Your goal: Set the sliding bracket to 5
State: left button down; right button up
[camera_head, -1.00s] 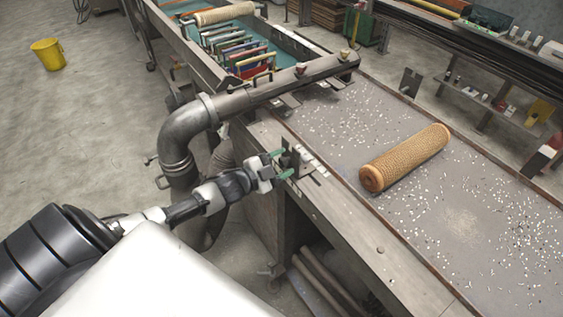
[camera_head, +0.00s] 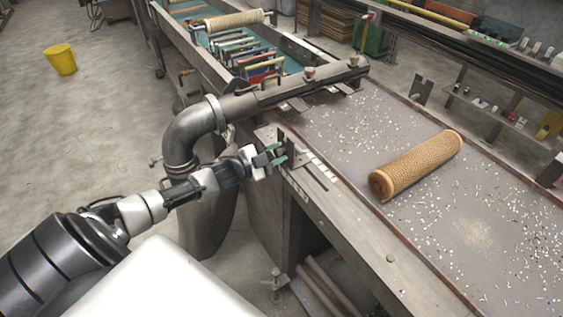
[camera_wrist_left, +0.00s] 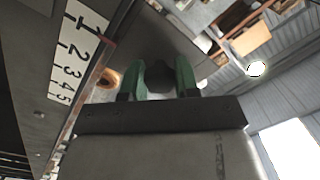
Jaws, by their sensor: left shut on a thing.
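The sliding bracket (camera_head: 291,150) is a dark upright plate on the table's near edge, beside a white number scale (camera_head: 320,166). It stands at the scale's upper-left end, with the slot running down-right from it. In the left wrist view the scale (camera_wrist_left: 74,50) shows 1 to 5, with a small reddish mark near the 1. My left gripper (camera_head: 276,154) reaches the bracket from the left. Its green fingers (camera_wrist_left: 163,80) are shut on a dark rounded part of the bracket between them. Which number the bracket marks is unclear. My right gripper is out of view.
A tan mesh tube (camera_head: 415,165) lies on the grey table, which is strewn with small pale chips. A thick metal pipe (camera_head: 195,130) bends close beside my left arm. A trough with colored frames (camera_head: 250,60) stands beyond it. A yellow bucket (camera_head: 60,59) is on the floor.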

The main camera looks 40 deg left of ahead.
pick_arm(q)
jog(key=c, duration=1.1)
grip_release()
jog(key=shift+a+r, duration=0.1)
jog(key=shift+a, duration=0.15)
jog(key=shift+o, duration=1.4)
jog(key=shift+w, duration=0.1)
jog(key=b+v, duration=0.1)
jog(key=v, duration=0.9)
jog(key=shift+s+a, duration=0.15)
jog(key=shift+s, duration=0.25)
